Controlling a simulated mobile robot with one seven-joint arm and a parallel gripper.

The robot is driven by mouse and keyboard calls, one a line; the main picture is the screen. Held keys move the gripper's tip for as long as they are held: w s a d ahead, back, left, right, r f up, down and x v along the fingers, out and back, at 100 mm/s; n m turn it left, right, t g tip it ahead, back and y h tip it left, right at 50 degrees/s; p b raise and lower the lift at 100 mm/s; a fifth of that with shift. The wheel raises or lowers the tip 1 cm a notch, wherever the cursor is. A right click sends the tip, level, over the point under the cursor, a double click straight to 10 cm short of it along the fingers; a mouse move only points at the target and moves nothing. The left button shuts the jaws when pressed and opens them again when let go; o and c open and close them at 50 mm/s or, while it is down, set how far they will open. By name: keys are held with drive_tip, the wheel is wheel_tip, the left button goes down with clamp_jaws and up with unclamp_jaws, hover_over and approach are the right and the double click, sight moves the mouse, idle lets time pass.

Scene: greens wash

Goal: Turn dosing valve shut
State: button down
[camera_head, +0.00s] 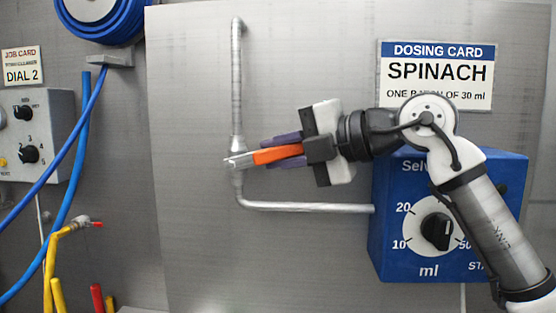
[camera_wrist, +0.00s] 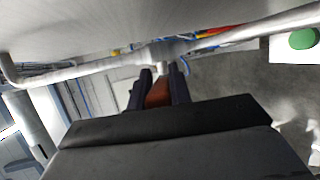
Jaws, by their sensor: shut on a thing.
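The dosing valve (camera_head: 237,172) sits on the upright part of a grey metal pipe in the head view. Its orange lever (camera_head: 272,155) points right from the pipe, tilted slightly upward, lying nearly crosswise to the upright pipe. My gripper (camera_head: 289,151) reaches in from the right and is shut on the lever, with one dark finger above and one below. In the wrist view the lever (camera_wrist: 158,93) shows between the two fingers of my gripper (camera_wrist: 161,80), with the pipe (camera_wrist: 90,66) just beyond. The lever's right end is hidden by the gripper.
A blue dosing box (camera_head: 400,262) with a black dial stands right, behind my arm. A white "SPINACH" card (camera_head: 436,72) hangs above it. Left are a grey control box (camera_head: 40,110), a blue hose (camera_head: 78,165) and yellow tubing (camera_head: 50,255). The panel below the pipe is clear.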

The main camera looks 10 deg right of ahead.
idle(0.5)
drive_tip(key=c, duration=1.3)
unclamp_jaws()
wheel_tip(320, 180, up, 20)
drive_tip(key=p, duration=0.3)
drive_tip(key=shift+c, duration=0.2)
